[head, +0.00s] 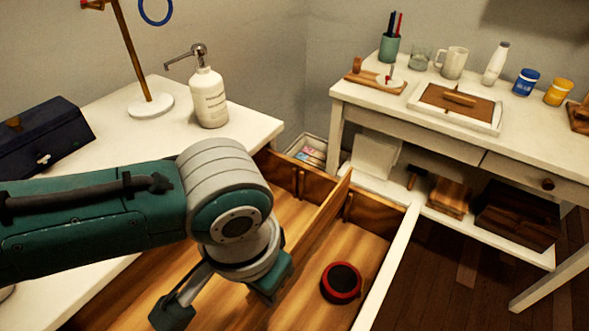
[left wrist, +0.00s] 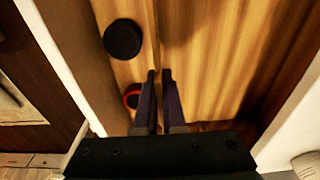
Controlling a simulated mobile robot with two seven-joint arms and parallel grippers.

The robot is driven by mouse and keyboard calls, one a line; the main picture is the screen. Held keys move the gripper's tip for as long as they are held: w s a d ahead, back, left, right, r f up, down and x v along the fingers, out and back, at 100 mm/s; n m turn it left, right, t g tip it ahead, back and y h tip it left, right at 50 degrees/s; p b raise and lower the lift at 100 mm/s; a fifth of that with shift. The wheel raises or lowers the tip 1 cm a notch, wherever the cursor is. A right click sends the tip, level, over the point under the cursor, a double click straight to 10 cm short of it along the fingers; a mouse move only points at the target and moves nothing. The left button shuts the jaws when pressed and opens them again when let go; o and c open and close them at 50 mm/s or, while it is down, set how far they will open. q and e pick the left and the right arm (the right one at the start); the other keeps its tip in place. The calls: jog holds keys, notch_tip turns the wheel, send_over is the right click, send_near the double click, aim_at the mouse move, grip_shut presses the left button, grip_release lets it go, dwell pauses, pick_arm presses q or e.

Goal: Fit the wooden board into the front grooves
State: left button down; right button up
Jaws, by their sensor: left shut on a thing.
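The wooden board (head: 319,218) stands on edge in the open wooden drawer (head: 372,235) and runs from the far wall toward my arm. In the left wrist view the board's thin edge (left wrist: 152,45) runs up from between the fingers. My left gripper (left wrist: 159,100) is shut on it; in the head view the arm hides the grip and the near end of the board. Vertical groove strips (head: 301,182) show on the drawer's far wall. The front grooves are hidden, and I cannot tell how the board's ends sit. My right gripper is not in view.
A round red-and-black object (head: 341,282) lies in the drawer right of the board. A black disc (left wrist: 122,38) shows in the left wrist view. A white pump bottle (head: 209,98) stands on the near tabletop. A white side desk (head: 455,125) holds cups and jars.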

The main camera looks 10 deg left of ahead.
aim_at(267, 311)
pick_arm(q)
jog(key=shift+f+b, duration=2.65)
jog(key=shift+f, duration=0.85)
jog(key=c, duration=0.9)
grip_release()
jog(key=r+p, duration=0.1)
jog(key=r, duration=0.2)
jog(key=r+p, duration=0.1)
jog(key=r, duration=0.2)
jog(key=r+p, duration=0.2)
jog(key=r, duration=0.1)
jog(key=shift+s+a, duration=0.1)
jog(key=shift+s, duration=0.25)
jog(key=shift+r, duration=0.5)
